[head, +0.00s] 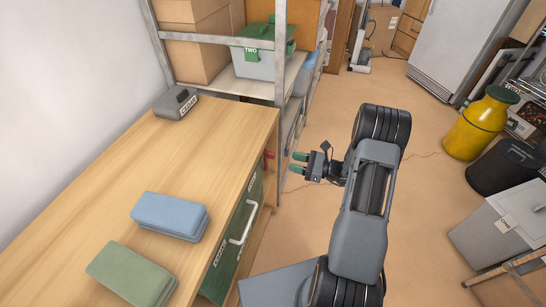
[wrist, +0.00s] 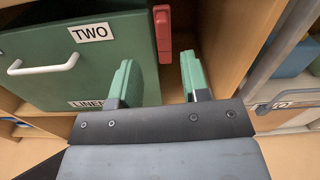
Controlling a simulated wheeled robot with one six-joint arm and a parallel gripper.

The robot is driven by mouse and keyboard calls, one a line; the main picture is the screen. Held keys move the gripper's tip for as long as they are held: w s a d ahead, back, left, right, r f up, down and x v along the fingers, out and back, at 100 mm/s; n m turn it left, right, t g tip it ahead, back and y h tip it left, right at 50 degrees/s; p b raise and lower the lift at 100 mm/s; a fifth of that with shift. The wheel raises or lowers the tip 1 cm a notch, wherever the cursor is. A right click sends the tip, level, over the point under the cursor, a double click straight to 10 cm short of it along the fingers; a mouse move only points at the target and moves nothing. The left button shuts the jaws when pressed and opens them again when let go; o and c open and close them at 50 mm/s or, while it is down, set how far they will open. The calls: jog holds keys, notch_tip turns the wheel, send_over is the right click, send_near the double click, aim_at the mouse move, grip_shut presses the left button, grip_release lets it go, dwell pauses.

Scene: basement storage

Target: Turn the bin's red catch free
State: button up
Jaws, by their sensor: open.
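The green bin (head: 236,245) sits in the opening under the wooden top. It has a white handle and labels. In the wrist view the bin (wrist: 40,85) shows a TWO label and a partly covered lower label. The red catch (wrist: 162,34) is an upright bar at the bin's right edge. In the head view a bit of the red catch (head: 269,156) shows at the far end of the opening. My gripper (head: 293,163) is open, with green fingers and nothing between them. In the wrist view my gripper (wrist: 157,75) has its fingers below the catch, apparently apart from it.
A wooden side panel (wrist: 228,40) stands right of the catch. A metal shelf post (head: 281,60) rises beyond the bench. A blue case (head: 170,214), a green case (head: 130,274) and a grey box (head: 176,103) lie on the bench top. The floor (head: 420,215) to the right is open.

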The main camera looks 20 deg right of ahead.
aim_at(273, 159)
jog(key=x, duration=0.8)
jog(key=shift+w+a, duration=0.15)
jog(key=shift+a, duration=0.2)
